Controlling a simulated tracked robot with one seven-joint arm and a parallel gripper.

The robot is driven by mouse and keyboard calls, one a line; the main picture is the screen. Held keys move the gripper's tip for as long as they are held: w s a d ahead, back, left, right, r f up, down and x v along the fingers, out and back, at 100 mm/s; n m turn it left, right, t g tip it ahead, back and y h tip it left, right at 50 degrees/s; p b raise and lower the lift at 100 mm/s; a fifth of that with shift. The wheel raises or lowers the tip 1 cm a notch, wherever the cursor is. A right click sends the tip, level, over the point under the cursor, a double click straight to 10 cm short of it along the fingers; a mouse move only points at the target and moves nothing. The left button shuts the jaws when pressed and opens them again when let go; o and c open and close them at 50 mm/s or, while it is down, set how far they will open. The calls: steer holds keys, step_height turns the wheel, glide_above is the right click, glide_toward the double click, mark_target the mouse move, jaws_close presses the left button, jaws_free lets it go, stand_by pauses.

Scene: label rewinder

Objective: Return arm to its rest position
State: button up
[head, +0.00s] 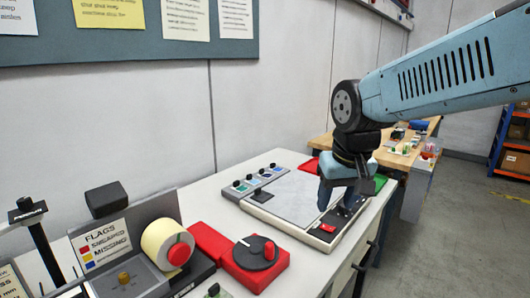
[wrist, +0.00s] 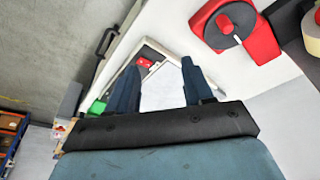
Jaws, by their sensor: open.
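My gripper (head: 338,198) hangs from my blue arm at the right of the head view, over the right part of a grey-framed panel (head: 290,192) on the white bench. Its two dark blue fingers also show in the wrist view (wrist: 165,92), set apart with nothing between them but the panel's pale surface behind. The gripper is open and empty. I cannot tell exactly how high it is above the panel.
A red box with a dark round dial (head: 256,252) and a label roll (head: 166,246) on a rewinder stand front left. A row of knobs (head: 258,182) lines the panel's far left side. A wooden table (head: 408,150) with small items stands behind. Floor at right is clear.

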steer(key=s+d+r+m+t, duration=0.1)
steer(key=s+d+r+t, duration=0.1)
steer(key=s+d, duration=0.4)
steer(key=d, duration=0.3)
steer(key=shift+s+r+m+t, duration=0.25)
steer(key=shift+r+m+t, duration=0.05)
steer(key=shift+m, duration=0.1)
steer(key=shift+c, duration=0.8)
